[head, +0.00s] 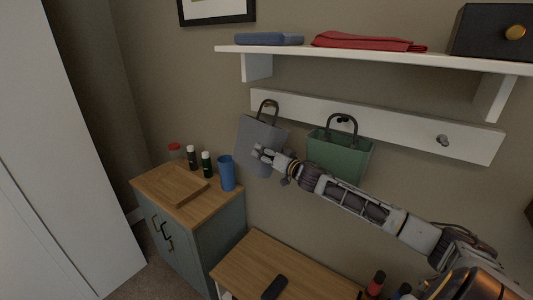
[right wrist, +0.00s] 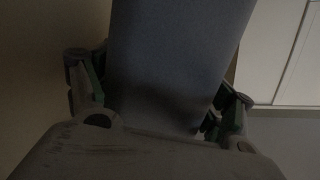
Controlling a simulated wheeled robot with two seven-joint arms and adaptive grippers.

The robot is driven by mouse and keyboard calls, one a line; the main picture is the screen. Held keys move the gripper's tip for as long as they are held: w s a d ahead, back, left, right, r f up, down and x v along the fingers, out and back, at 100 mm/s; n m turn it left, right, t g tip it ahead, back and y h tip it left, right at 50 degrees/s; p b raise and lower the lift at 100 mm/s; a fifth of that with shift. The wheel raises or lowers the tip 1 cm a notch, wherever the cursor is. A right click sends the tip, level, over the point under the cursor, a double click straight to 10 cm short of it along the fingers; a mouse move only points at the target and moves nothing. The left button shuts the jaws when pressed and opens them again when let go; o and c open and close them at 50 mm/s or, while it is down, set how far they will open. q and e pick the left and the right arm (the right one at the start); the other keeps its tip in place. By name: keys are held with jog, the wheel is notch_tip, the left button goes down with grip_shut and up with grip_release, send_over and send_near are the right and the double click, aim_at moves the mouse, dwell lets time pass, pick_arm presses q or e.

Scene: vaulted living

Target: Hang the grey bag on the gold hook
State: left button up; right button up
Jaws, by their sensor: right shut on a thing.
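The grey bag (head: 250,132) is up against the left end of the white hook rail (head: 391,128), slightly tilted, with its dark handle (head: 268,104) looping upward. My right gripper (head: 261,156) is shut on the bag's body from the front. In the right wrist view the bag (right wrist: 175,65) fills the space between the fingers. The gold hook cannot be made out clearly; the handle covers the rail's left end, and whether it is around a hook there I cannot tell. My left gripper is out of view.
A green bag (head: 338,153) hangs on the rail's middle hook, close right of my gripper. A silvery hook (head: 443,140) at right is bare. A white shelf (head: 375,58) runs above. Below are a wooden-topped cabinet (head: 158,183) with a blue cup (head: 227,174) and a bench (head: 250,262).

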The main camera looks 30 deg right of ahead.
jog(key=o, duration=1.2)
jog(key=shift+s, duration=0.1)
jog(key=shift+s, duration=0.25)
jog(key=s+d, duration=0.1)
jog(key=s, duration=0.6)
dwell(0.9)
jog(key=shift+s, duration=0.15)
dwell(0.5)
jog(key=shift+f, duration=0.1)
